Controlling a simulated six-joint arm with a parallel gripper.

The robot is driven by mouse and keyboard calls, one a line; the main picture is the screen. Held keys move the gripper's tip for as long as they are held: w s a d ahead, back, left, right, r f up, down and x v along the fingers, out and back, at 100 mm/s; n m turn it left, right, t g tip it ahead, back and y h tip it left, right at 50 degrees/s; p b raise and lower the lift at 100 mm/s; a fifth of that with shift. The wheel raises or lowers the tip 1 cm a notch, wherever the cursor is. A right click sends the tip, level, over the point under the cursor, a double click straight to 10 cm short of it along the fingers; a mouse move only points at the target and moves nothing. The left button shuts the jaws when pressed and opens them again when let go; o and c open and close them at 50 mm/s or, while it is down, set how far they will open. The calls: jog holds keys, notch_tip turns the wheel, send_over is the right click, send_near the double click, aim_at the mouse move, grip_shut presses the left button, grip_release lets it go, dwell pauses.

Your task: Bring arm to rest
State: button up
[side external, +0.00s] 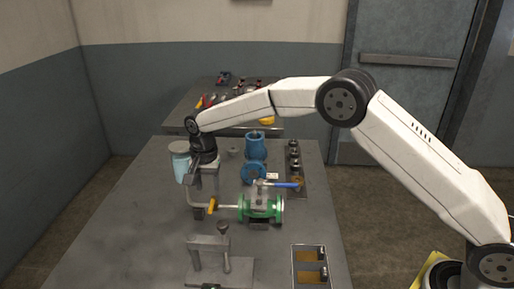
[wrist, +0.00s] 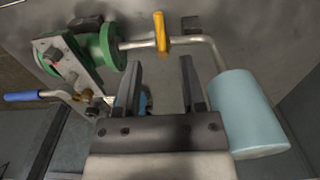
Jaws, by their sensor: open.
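My gripper (side external: 203,182) hangs down over the grey table (side external: 135,215), with my arm reaching in from the right. In the wrist view my gripper (wrist: 158,62) has its two fingers apart, with nothing held between them. A green valve assembly (side external: 260,207) with a blue lever (side external: 287,185) stands to its right and nearer the camera. A thin pipe with a yellow handle (side external: 212,204) joins it to a light blue cylinder (side external: 180,158). The cylinder also shows close to the right finger in the wrist view (wrist: 247,115); I cannot tell if they touch.
Blue fittings (side external: 255,147) stand behind the valve, beside a tray of dark parts (side external: 294,160). A clamp-like fixture (side external: 218,268) and a two-compartment tray (side external: 309,255) are at the front. A second table (side external: 185,117) with tools stands behind. The table's left side is clear.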

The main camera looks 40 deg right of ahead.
jog(key=shift+r, duration=0.5)
jog(key=shift+d, duration=0.1)
jog(key=s+d+n, duration=0.1)
jog(key=s+d, duration=0.2)
jog(key=s, duration=0.1)
jog(key=s+d+r+n+t, duration=0.1)
jog(key=s+d+n, duration=0.1)
jog(key=s+d, duration=0.1)
jog(key=s+d+r+n, duration=0.1)
jog(key=s+d, duration=0.1)
jog(key=s, duration=0.2)
jog(key=shift+s+d+r, duration=0.1)
jog(key=shift+s+d, duration=0.2)
jog(key=shift+d, duration=0.1)
jog(key=s+d+f+n, duration=0.1)
jog(key=s+d+n, duration=0.1)
jog(key=s, duration=0.6)
jog(key=s+d+f+n+t, duration=0.1)
jog(key=s+d+n, duration=0.1)
jog(key=s, duration=0.7)
jog(key=shift+s+d+n+t, duration=0.3)
jog(key=shift+d+n, duration=0.1)
jog(key=shift+d, duration=0.35)
jog(key=shift+w, duration=0.1)
